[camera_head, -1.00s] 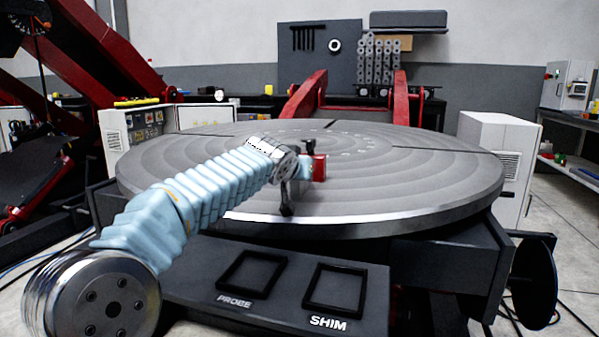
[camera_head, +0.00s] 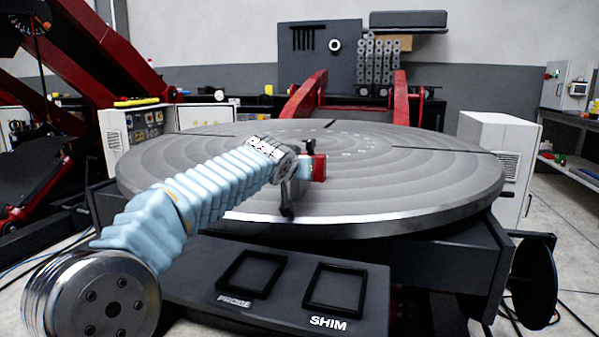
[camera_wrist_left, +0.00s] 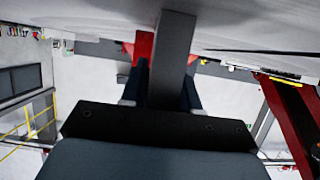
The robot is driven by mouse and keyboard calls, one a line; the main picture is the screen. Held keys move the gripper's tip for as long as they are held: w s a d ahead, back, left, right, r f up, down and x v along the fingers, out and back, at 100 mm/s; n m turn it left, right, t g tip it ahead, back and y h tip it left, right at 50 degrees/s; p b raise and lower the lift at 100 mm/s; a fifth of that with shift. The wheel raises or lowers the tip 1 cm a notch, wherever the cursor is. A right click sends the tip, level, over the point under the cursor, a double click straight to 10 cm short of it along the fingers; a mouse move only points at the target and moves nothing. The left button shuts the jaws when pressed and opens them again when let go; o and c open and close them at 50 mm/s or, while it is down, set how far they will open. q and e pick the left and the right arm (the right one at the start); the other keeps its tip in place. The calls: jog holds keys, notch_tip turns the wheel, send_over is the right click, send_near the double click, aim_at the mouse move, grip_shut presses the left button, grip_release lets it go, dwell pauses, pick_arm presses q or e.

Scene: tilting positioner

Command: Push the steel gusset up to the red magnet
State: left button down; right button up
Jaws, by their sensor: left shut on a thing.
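My left gripper (camera_head: 300,178) is low over the near part of the round grey turntable (camera_head: 400,195). In the left wrist view its two dark fingers (camera_wrist_left: 167,92) are on either side of a grey steel plate, the gusset (camera_wrist_left: 175,50), and are shut on it. The red magnet (camera_head: 320,168) stands on the turntable just right of the gripper. It also shows in the left wrist view (camera_wrist_left: 143,47), beyond the fingers and partly behind the gusset. Whether gusset and magnet touch cannot be told. In the head view the gusset is mostly hidden by the gripper. My right gripper is not in view.
A dark panel in front of the turntable has two empty square frames, marked PROBE (camera_head: 250,274) and SHIM (camera_head: 336,290). The turntable top is clear to the right and behind the magnet. A dark disc (camera_head: 533,281) stands at the lower right.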

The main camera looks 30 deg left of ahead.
pick_arm(q)
jog(key=shift+w+r, duration=0.1)
jog(key=shift+w, duration=0.15)
dwell(0.3)
jog(key=shift+w+a+p, duration=0.25)
jog(key=shift+w+p, duration=0.65)
jog(key=shift+w, duration=0.05)
jog(key=shift+c, duration=1.4)
grip_release()
